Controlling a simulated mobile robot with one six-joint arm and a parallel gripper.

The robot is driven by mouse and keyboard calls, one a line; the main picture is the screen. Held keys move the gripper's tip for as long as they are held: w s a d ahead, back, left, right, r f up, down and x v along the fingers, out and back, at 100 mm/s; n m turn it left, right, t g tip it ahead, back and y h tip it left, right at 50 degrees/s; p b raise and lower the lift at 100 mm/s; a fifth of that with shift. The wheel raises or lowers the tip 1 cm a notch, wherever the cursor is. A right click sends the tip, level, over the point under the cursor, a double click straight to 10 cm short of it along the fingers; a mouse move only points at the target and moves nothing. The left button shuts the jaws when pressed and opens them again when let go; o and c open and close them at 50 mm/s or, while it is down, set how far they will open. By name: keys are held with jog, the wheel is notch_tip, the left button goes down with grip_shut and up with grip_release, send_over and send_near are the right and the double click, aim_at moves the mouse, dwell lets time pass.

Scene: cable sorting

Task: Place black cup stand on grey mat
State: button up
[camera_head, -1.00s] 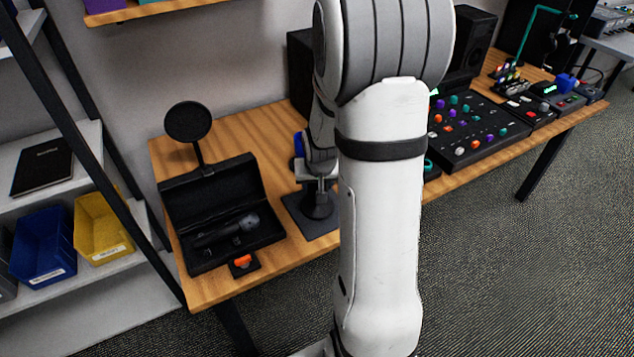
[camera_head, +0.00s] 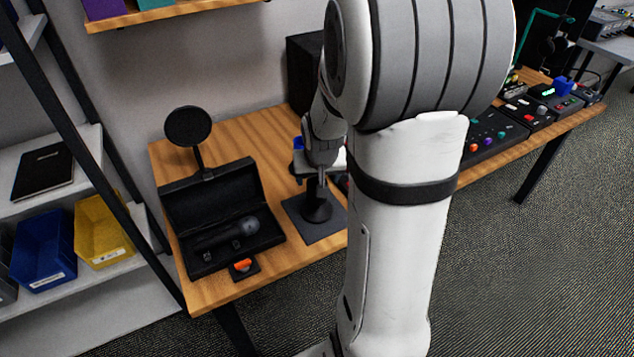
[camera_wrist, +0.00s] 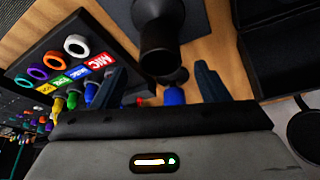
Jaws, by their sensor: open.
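The black cup stand (camera_head: 316,208) stands upright on the grey mat (camera_head: 330,228), its round base on the mat's surface. In the wrist view the black stand (camera_wrist: 160,32) is at top centre, with a bare part of the grey mat (camera_wrist: 196,22) beside it. My gripper (camera_head: 318,172) is at the stand's upper end in the head view. In the wrist view my gripper (camera_wrist: 158,84) has its two dark fingers apart, with the stand beyond them. Whether a finger touches the stand cannot be told. My arm hides part of the table behind it.
An open black case (camera_head: 215,225) with a microphone lies left of the mat, with a round black disc (camera_head: 188,126) on a stem behind it. A small block with an orange top (camera_head: 243,266) is at the front edge. A panel of coloured rings (camera_wrist: 55,65) is near my gripper.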

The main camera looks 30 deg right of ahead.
jog(key=v, duration=0.6)
jog(key=s+a+r+n+g+y, duration=0.1)
jog(key=s+a+r+n, duration=0.3)
jog(key=s+a, duration=0.8)
jog(key=s+g, duration=0.1)
jog(key=s, duration=0.1)
jog(key=shift+s+a+y, duration=0.3)
jog(key=shift+s, duration=0.05)
jog(key=shift+r, duration=0.25)
jog(key=p+v, duration=0.3)
jog(key=shift+w+r+p, duration=0.25)
jog(key=shift+r+p, duration=0.05)
jog(key=shift+p, duration=0.05)
